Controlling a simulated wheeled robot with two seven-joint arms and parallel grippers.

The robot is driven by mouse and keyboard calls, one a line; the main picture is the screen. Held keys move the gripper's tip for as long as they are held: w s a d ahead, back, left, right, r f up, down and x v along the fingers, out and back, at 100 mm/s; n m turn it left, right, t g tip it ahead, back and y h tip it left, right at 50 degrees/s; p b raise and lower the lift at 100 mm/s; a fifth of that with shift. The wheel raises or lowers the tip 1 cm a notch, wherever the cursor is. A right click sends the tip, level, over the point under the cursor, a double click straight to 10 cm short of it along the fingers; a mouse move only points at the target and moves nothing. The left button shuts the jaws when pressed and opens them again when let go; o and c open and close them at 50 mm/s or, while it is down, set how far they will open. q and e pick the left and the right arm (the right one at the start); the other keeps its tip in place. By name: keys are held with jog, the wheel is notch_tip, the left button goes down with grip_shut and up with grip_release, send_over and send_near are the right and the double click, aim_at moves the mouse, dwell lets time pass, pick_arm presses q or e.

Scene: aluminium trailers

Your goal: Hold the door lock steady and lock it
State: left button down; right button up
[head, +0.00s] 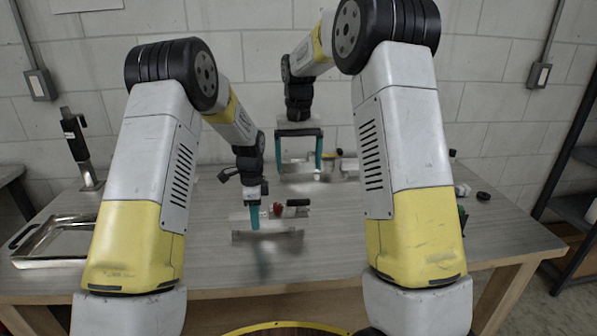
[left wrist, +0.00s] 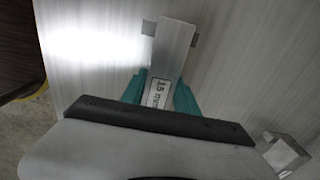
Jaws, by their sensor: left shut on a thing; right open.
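A silver metal piece (head: 268,235), which looks like the door lock, lies near the front middle of the table. My left gripper (head: 255,217) is shut on it from above. In the left wrist view the teal fingers (left wrist: 161,92) close on both sides of a grey metal bar (left wrist: 175,48), which bears a white label between them. A wider grey piece shows behind the bar's far end. My right gripper (head: 298,155) is open farther back, its two teal fingers pointing down, apart from the held piece. The lock's moving part is too small to make out.
A small red item (head: 277,209) and a black-ended cylinder (head: 298,203) lie just behind the held piece. Metal parts (head: 347,165) lie farther back near the right gripper. A metal tray (head: 60,240) is at the left, and a dark upright device (head: 75,138) stands behind it.

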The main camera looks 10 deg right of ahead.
dwell(0.3)
pick_arm(q)
jog(key=c, duration=0.8)
grip_release()
jog(key=shift+c, duration=0.2)
jog(key=shift+r, duration=0.1)
